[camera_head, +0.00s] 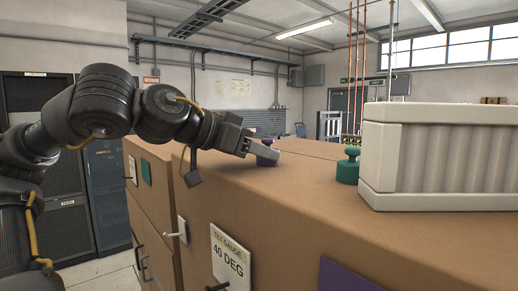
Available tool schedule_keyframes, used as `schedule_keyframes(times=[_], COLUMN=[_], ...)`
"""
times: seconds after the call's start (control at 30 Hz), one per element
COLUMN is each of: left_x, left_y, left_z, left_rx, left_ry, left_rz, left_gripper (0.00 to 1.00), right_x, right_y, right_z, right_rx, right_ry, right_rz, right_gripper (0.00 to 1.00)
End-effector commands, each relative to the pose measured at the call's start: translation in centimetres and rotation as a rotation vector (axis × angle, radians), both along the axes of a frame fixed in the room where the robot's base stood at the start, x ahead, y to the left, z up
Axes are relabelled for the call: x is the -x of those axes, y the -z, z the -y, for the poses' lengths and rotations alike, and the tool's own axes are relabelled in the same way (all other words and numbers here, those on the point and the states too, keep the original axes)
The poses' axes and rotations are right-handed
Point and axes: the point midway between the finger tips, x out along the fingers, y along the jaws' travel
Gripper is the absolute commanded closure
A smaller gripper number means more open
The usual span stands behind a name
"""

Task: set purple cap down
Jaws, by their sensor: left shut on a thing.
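The purple cap (267,158) is at or just above the brown cabinet top (300,182), near its left part. My left gripper (262,148) reaches in from the left and is shut on the purple cap. The gripper's fingers hide part of the cap. I cannot tell whether the cap's underside touches the surface. My right gripper is not in view.
A "40 DEG" tilt gauge label (230,257) is on the front. Bare top lies in front.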

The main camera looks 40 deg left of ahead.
Motion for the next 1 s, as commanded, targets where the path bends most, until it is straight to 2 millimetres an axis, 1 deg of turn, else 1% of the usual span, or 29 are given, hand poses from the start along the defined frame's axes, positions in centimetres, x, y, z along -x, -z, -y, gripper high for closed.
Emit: schedule_keyframes(times=[0.2,0.23,0.37,0.6,0.73,0.87,1.0], left_x=[0.0,0.0,0.0,0.0,0.1,1.6,4.3], left_y=[0.4,0.2,0.2,0.2,-0.2,-0.5,-1.6], left_z=[0.0,0.0,0.0,0.0,0.0,-0.4,-1.1], left_rx=[0.0,0.0,0.0,0.0,0.0,-0.001,-0.001], left_ry=[0.0,0.0,0.0,0.0,0.0,-0.001,-0.002], left_rz=[0.0,0.0,-0.001,0.0,0.001,0.006,0.008], left_gripper=[0.81,0.55,0.39,0.38,0.38,0.38,0.38], right_x=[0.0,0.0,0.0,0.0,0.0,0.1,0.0], right_y=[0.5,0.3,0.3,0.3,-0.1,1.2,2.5], right_z=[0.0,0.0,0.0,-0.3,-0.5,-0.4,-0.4], right_rx=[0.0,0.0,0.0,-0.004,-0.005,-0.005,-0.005], right_ry=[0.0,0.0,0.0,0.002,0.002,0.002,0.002], right_rz=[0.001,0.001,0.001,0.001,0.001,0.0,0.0], right_gripper=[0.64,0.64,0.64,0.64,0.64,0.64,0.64])
